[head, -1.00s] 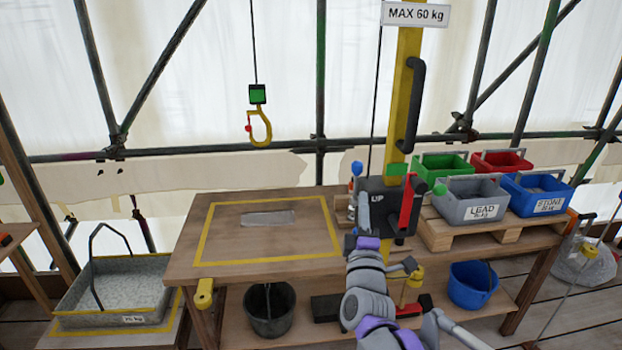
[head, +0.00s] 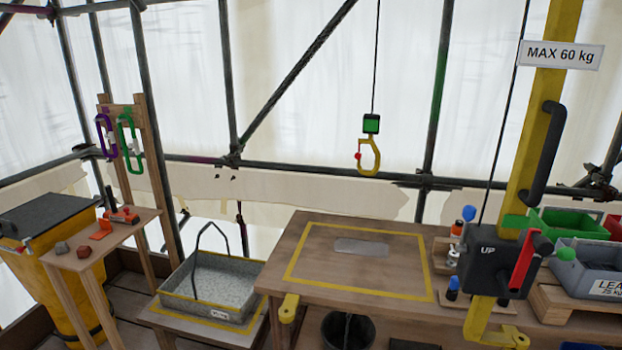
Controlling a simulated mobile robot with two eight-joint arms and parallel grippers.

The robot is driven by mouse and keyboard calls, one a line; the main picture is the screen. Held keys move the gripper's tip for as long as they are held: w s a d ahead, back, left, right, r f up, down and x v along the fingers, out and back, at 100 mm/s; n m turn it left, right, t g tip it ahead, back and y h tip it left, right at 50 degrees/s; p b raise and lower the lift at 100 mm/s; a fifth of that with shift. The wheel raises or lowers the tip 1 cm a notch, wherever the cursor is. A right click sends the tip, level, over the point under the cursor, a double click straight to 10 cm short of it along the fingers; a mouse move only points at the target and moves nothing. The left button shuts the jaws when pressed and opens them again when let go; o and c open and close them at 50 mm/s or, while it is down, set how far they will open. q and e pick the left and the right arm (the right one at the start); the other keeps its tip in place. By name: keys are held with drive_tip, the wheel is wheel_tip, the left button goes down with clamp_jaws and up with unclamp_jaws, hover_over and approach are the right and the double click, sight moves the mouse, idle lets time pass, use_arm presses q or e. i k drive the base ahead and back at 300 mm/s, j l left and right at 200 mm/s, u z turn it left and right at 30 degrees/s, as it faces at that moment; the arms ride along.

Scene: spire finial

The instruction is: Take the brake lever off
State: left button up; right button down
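The red brake lever (head: 523,262) stands nearly upright, leaning slightly, on the front of the dark winch box (head: 484,268) marked UP. The box is on the yellow post (head: 543,120) at the right of the head view. A green knob (head: 566,254) shows just right of the lever. A yellow hook (head: 369,157) under a green block hangs empty on a cable above the workbench (head: 290,238). Neither of my grippers is in view, and nothing touches the lever.
A grey tray (head: 215,284) with a wire handle stands left of the bench. A small stand (head: 103,240) with carabiners and tools is at far left. Green (head: 571,224) and grey bins crowd the winch's right side. The yellow-taped bench area holds only a flat grey plate (head: 361,247).

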sight(566, 254)
drive_tip(key=k+l+z, duration=0.1)
drive_tip(key=z, duration=1.35)
